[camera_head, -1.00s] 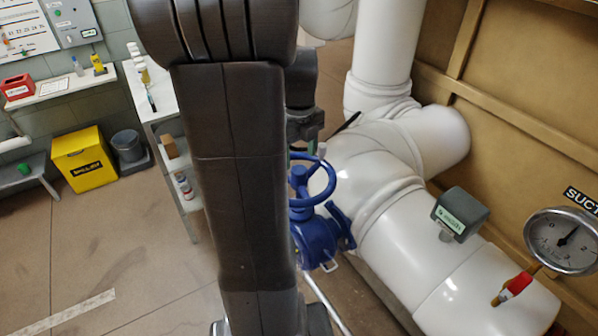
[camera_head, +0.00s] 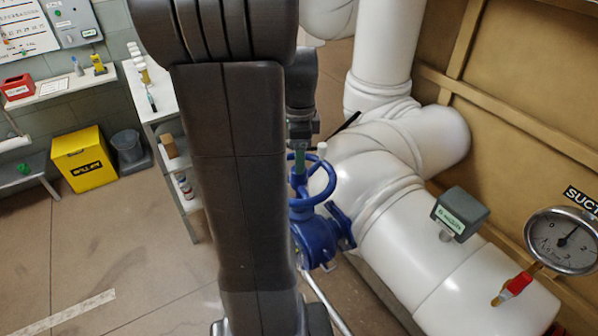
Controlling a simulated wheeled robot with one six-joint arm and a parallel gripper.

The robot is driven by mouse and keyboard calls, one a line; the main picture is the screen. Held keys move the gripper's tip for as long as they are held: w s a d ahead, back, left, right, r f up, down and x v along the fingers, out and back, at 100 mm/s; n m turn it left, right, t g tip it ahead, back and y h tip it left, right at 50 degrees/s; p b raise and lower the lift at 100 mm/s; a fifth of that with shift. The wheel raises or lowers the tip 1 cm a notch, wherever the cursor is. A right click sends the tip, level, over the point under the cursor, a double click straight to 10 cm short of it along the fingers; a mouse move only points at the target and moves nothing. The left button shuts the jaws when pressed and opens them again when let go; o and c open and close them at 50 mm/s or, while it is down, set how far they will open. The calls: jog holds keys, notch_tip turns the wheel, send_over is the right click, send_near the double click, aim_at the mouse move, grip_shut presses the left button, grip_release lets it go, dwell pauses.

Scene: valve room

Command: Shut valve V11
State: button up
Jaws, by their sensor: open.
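A blue valve with a round blue handwheel (camera_head: 322,188) sits right of my dark arm, against the white pipe. The arm hides the wheel's left part. No tag reading V11 is legible on it. My gripper (camera_head: 301,160) is at the wheel's top, by the hub and upper rim. It is open, with one greenish finger showing. A small white piece shows beside it. I cannot tell whether the fingers touch the wheel.
Large white pipes (camera_head: 395,240) run close on the right, with a grey box (camera_head: 461,214), a pressure gauge (camera_head: 562,241) and a red-handled tap (camera_head: 517,285). A shelf unit (camera_head: 152,100) and yellow bin (camera_head: 85,160) stand left. The floor at lower left is clear.

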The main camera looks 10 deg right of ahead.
jog(key=n, duration=0.5)
jog(key=shift+n, duration=0.3)
jog(key=n, duration=1)
jog(key=shift+n, duration=0.4)
jog(key=n, duration=0.5)
